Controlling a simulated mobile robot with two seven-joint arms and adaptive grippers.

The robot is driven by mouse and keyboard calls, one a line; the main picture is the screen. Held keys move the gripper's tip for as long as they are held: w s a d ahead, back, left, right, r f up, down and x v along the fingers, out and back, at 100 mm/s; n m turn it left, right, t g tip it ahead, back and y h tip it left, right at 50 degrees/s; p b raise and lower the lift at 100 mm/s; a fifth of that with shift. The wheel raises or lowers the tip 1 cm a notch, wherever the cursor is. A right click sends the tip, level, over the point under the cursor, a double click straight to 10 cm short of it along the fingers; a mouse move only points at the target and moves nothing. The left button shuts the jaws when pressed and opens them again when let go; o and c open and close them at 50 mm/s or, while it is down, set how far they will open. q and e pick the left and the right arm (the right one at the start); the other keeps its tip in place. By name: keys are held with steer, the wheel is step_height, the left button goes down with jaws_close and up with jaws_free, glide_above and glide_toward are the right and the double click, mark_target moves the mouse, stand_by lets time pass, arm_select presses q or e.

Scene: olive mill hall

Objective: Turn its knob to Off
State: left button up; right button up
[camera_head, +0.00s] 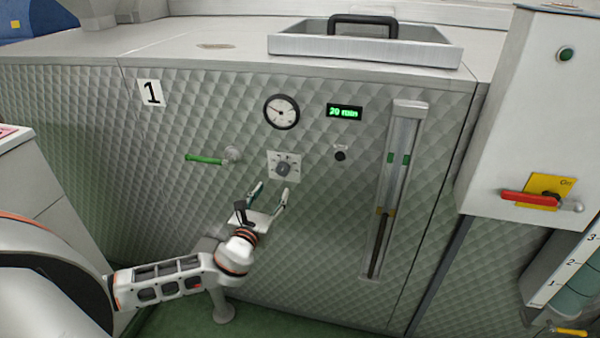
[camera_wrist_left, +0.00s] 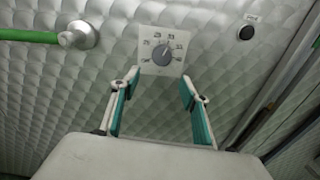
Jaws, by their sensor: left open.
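The grey knob (camera_head: 284,169) sits on a square pale dial plate with printed marks, on the quilted metal front of machine 1. In the left wrist view the knob (camera_wrist_left: 162,54) is upper centre, with numbers around it; its pointer seems to tilt toward the upper right, and the Off mark is not clearly readable. My left gripper (camera_head: 270,191) is open and empty, just below the knob and apart from it. In the wrist view its two teal-padded fingers (camera_wrist_left: 159,82) reach toward the lower edge of the plate, one on each side.
A green-handled lever (camera_head: 206,159) sticks out left of the knob. A round gauge (camera_head: 282,112), a green display (camera_head: 344,112) reading 20 min and a black button (camera_head: 340,156) are nearby. A sight tube (camera_head: 391,190) and a box with a red switch handle (camera_head: 529,199) stand right.

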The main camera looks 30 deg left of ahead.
mark_target(282, 170)
arm_select(q)
steer(key=shift+m, duration=0.3)
steer(key=shift+r+p+x, duration=0.1)
steer(key=shift+r+x, duration=0.2)
steer(key=shift+x, duration=1.1)
steer(key=shift+r+p+x, duration=0.1)
steer(key=shift+r+x, duration=0.15)
steer(key=shift+x, duration=1.2)
steer(key=shift+r+p+x, duration=0.1)
steer(key=shift+r+x, duration=0.2)
steer(key=shift+x, duration=1.1)
steer(key=shift+d, duration=0.1)
steer(key=c, duration=1.1)
